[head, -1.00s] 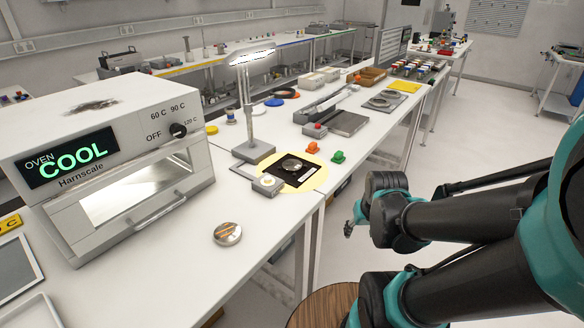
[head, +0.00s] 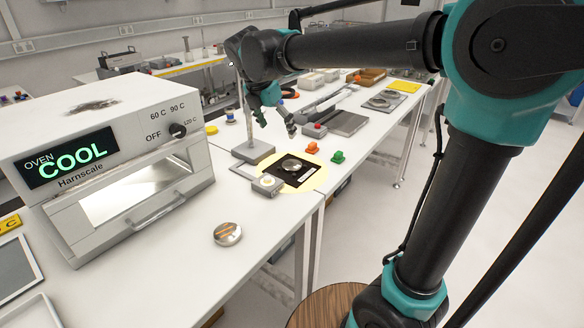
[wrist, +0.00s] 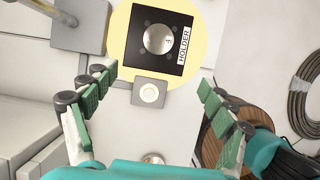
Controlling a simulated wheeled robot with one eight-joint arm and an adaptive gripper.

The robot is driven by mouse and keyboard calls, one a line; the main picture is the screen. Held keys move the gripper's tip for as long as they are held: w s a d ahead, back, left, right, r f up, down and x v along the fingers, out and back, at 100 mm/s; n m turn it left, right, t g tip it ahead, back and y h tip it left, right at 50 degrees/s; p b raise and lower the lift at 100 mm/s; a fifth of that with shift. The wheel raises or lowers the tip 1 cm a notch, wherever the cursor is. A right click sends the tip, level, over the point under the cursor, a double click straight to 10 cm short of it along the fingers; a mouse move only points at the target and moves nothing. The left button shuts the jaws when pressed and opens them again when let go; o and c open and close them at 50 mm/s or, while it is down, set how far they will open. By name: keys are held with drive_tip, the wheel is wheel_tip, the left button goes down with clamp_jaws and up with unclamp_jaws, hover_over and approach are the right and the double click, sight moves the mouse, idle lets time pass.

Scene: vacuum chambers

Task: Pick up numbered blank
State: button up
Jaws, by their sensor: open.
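The numbered blank is a round silvery disc (head: 291,164) on a black square holder (head: 303,181), inside a pale yellow circle on the bench. In the wrist view the disc (wrist: 158,39) bears a small mark, too small to read, and the holder (wrist: 143,66) has a "HOLDER" label. My gripper (head: 277,121) is open and empty, above the bench near the lamp and the holder. In the wrist view its green-padded fingers (wrist: 156,84) are spread wide, with the disc beyond the tips, towards the top of the picture.
A grey block with a white round top (head: 268,185) stands beside the holder. The lamp base (head: 253,152) is close behind. An oven (head: 110,165) stands at left, and a round metal piece (head: 228,234) lies in front.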

approach(292, 165)
drive_tip(key=x, duration=0.2)
drive_tip(key=shift+s+f, duration=0.15)
drive_tip(key=shift+f, duration=0.35)
drive_tip(key=shift+w+x, duration=0.1)
drive_tip(key=shift+x, duration=1.2)
drive_tip(key=shift+w+x, duration=0.15)
drive_tip(key=shift+x, duration=1.15)
drive_tip(key=shift+r, duration=0.1)
drive_tip(key=shift+c, duration=0.5)
drive_tip(key=c, duration=1.6)
